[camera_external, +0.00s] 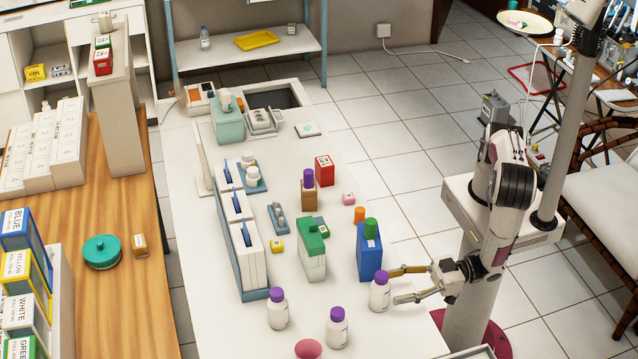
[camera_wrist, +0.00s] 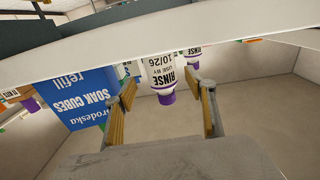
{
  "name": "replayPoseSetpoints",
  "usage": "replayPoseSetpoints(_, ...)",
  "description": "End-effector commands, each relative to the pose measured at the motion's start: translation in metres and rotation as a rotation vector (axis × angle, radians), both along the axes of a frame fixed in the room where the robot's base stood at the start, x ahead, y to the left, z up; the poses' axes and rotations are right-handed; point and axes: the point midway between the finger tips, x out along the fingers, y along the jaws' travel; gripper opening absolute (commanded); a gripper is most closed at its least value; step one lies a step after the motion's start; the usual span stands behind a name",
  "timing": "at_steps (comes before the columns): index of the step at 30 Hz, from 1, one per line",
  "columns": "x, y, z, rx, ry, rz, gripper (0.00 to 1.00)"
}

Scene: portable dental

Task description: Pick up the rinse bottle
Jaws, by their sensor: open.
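Three white bottles with purple caps stand upright near the front of the white table. The rinse bottle nearest my gripper (camera_external: 379,293) is at the table's right edge; it also shows upside down in the wrist view (camera_wrist: 158,72), with "RINSE" on its label. My gripper (camera_external: 393,286) is open and level, its two fingertips at this bottle's right side. In the wrist view the bottle appears between the spread fingers (camera_wrist: 162,92), with no clear contact. The other two bottles stand to the left (camera_external: 278,309) and front left (camera_external: 337,328); one more rinse label shows behind in the wrist view (camera_wrist: 192,56).
A blue soak cubes refill pack (camera_external: 369,254) with a green cap stands just behind the nearest bottle. A white and green pack (camera_external: 311,255) is left of it. A pink item (camera_external: 308,348) lies at the front. Bare table lies between the bottles.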

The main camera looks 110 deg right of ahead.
Motion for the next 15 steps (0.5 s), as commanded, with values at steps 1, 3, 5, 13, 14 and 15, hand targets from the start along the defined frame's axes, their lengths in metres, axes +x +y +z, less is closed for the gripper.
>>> replayPoseSetpoints(1, 0.003, 0.0, 0.0, 0.001, 0.0, -0.002, 0.55)
replayPoseSetpoints(3, 0.007, 0.0, 0.001, 0.002, -0.001, -0.003, 0.55)
replayPoseSetpoints(5, 0.012, 0.0, 0.001, 0.003, -0.001, -0.003, 0.55)
replayPoseSetpoints(13, 0.038, 0.001, 0.003, 0.003, 0.0, -0.004, 0.55)
replayPoseSetpoints(14, 0.04, 0.001, 0.003, 0.003, 0.0, -0.003, 0.55)
replayPoseSetpoints(15, 0.043, 0.001, 0.003, 0.002, 0.0, -0.002, 0.55)
